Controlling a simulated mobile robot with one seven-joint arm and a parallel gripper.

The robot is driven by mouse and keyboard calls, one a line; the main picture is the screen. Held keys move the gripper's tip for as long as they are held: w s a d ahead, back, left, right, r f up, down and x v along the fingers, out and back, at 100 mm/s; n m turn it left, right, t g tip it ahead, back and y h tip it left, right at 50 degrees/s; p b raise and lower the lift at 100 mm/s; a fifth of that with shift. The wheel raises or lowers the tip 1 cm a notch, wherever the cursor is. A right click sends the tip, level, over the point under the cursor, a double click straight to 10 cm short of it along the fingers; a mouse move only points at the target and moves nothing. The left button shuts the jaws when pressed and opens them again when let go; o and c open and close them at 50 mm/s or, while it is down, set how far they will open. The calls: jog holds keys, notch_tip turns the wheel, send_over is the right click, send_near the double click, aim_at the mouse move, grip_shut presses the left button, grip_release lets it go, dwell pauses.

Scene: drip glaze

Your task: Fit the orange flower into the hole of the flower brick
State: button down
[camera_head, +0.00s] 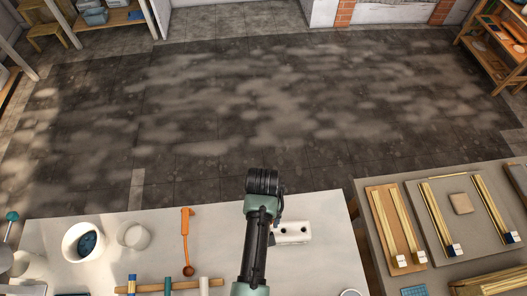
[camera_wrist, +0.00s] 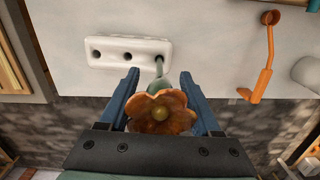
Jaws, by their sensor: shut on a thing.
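The orange flower (camera_wrist: 160,114) has broad petals and a yellowish centre. In the wrist view it sits between the blue fingers of my gripper (camera_wrist: 158,77), which is shut on it. Its pale green stem (camera_wrist: 159,67) points toward the right end of the flower brick. The flower brick (camera_wrist: 143,49) is white and long, with a row of round holes; two show empty. The stem overlaps the rightmost hole; I cannot tell whether its tip is inside or above it. In the head view the brick (camera_head: 291,232) is partly hidden by my arm, and the flower is out of sight.
The pale table (camera_head: 335,260) holds an orange ladle-like tool (camera_head: 185,240), a white bowl (camera_head: 70,243) with something dark blue inside, and a white cup (camera_head: 133,235). A wooden bar (camera_head: 182,285) lies in front. A side table at right holds boards (camera_head: 395,225) with brass strips.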

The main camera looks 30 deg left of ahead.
jog(key=shift+f, duration=0.3)
jog(key=shift+c, duration=0.4)
grip_release()
jog(key=r, duration=1.2)
jog(key=shift+w+a+r, duration=0.15)
jog(key=shift+w, duration=0.15)
jog(key=shift+r+p, duration=0.55)
jog(key=shift+p, duration=0.1)
jog(key=shift+w, duration=0.1)
